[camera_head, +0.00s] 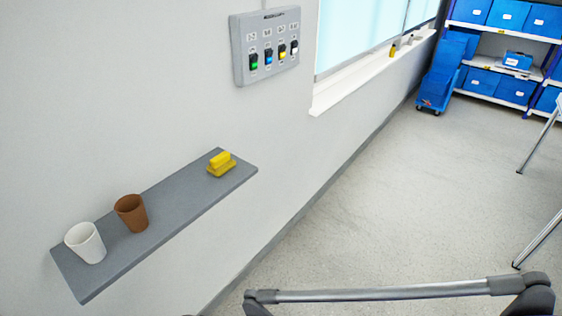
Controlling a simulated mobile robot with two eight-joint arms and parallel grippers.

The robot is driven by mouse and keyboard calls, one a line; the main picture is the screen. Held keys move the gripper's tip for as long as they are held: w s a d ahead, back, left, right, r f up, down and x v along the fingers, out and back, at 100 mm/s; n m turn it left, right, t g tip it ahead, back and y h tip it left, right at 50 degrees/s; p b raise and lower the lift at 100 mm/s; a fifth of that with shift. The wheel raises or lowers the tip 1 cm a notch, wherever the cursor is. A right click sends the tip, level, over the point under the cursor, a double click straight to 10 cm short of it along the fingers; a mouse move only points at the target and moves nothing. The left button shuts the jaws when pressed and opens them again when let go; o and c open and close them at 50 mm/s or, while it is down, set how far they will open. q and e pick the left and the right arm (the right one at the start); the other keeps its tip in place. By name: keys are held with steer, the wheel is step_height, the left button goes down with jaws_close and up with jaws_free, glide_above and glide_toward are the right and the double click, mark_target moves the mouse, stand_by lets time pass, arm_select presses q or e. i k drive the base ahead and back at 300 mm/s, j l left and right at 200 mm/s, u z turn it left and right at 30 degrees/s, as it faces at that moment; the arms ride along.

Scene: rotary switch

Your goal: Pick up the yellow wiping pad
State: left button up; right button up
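The yellow wiping pad (221,165) lies on the far right part of a grey wall shelf (180,204). It has a flat base with a raised block-shaped grip on top. Nothing touches it and it is fully visible. Neither of my grippers shows in the head view, so their place relative to the pad cannot be seen.
A brown cup (131,213) and a white cup (86,243) stand upright on the shelf's near left part. A switch panel (266,47) is on the wall above. Shelf surface between brown cup and pad is clear. A metal bar (370,294) crosses the bottom.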

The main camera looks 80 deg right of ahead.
mark_target(220, 165)
steer(key=z, duration=1.8)
